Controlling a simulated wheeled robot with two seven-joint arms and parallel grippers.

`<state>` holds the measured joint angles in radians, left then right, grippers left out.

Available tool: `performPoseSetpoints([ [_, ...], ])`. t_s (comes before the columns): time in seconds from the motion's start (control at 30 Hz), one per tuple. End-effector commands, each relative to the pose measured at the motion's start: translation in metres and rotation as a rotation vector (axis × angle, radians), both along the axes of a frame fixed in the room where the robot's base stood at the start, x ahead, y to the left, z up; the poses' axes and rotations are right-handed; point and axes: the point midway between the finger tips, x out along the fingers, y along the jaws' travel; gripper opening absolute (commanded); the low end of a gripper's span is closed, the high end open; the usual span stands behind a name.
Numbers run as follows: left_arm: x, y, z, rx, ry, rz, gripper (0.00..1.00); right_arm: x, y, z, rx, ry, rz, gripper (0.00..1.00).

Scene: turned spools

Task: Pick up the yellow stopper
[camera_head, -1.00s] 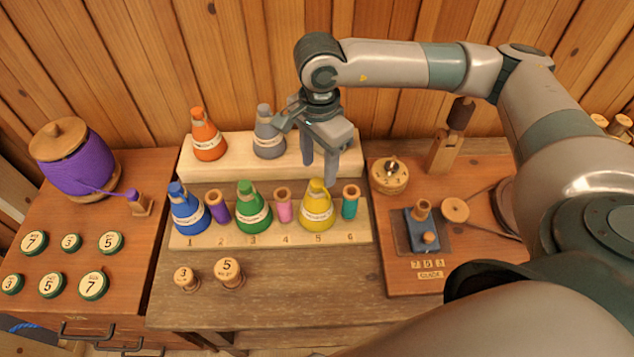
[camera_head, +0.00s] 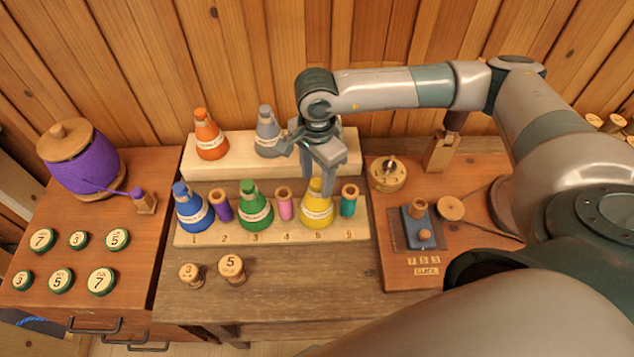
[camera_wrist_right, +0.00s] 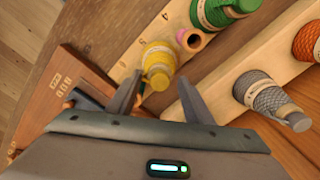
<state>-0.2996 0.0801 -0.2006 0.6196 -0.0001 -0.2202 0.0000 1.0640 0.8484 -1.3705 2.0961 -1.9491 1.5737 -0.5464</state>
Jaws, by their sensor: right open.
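The yellow stopper (camera_head: 317,206) is a cone-shaped spool with a pale label band, standing upright at place 5 of the front wooden rack (camera_head: 272,236). It also shows in the right wrist view (camera_wrist_right: 158,62), just beyond the fingertips and roughly between them. My right gripper (camera_head: 318,188) is open and points down at the yellow stopper's top, its fingers overlapping it in the head view. I cannot tell whether a finger touches the stopper. My left gripper is not in view.
A pink spool (camera_head: 285,204) and a teal spool (camera_head: 348,201) stand close on either side. Green (camera_head: 255,208) and blue (camera_head: 191,208) cones share the rack. Orange (camera_head: 209,137) and grey (camera_head: 268,133) cones stand on the raised rack behind. The bench front is partly clear.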

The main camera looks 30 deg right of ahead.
Motion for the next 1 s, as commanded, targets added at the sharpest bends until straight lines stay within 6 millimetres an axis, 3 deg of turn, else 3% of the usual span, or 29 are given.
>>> performPoseSetpoints([
  [0.03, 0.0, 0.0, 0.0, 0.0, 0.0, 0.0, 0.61, 0.0, 0.0, 0.0, 0.0, 0.0, 0.0, 0.44],
  [0.2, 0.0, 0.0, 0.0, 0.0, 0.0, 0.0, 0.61, 0.0, 0.0, 0.0, 0.0, 0.0, 0.0, 0.03],
  [0.67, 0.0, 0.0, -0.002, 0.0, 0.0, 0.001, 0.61, 0.0, 0.0, 0.002, 0.0, -0.001, 0.0, 0.03],
  [0.87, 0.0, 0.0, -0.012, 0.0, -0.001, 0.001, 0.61, 0.001, 0.0, 0.014, 0.001, -0.003, 0.0, 0.03],
  [1.0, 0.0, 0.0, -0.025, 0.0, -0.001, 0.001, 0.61, 0.002, 0.001, 0.033, 0.002, -0.006, 0.001, 0.03],
])
